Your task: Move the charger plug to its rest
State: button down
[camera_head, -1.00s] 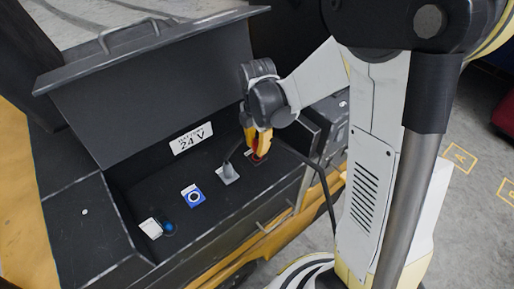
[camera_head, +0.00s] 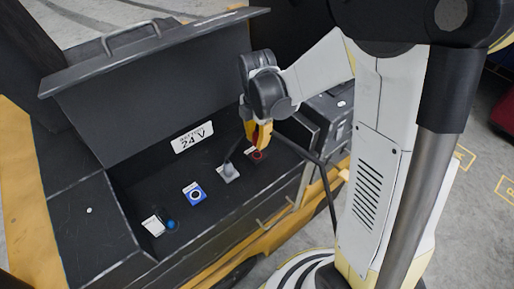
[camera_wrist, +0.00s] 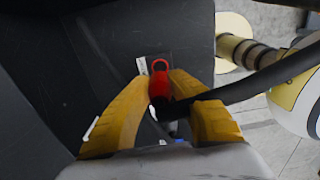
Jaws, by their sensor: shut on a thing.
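The red charger plug (camera_wrist: 159,88) is between the two yellow fingers of my gripper (camera_wrist: 160,82) in the wrist view. A black cable runs from it to the right. In the head view my gripper (camera_head: 258,136) is shut on the plug, mostly hiding it, over the right end of the open battery box. A red ring-shaped fitting (camera_head: 256,155) lies just below the fingertips; whether the plug touches it I cannot tell. A grey fitting (camera_head: 229,173) and a blue ringed fitting (camera_head: 194,194) sit to its left. Which part is the rest is not clear.
The box lid (camera_head: 150,85) stands open behind, with a white 24 V label (camera_head: 193,137) below it. The black cable (camera_head: 325,190) hangs over the box's right front edge.

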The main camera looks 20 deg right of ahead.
aim_at(257, 126)
jog(key=shift+r+p, duration=2.05)
jog(key=shift+r, duration=1)
jog(key=shift+f, duration=0.1)
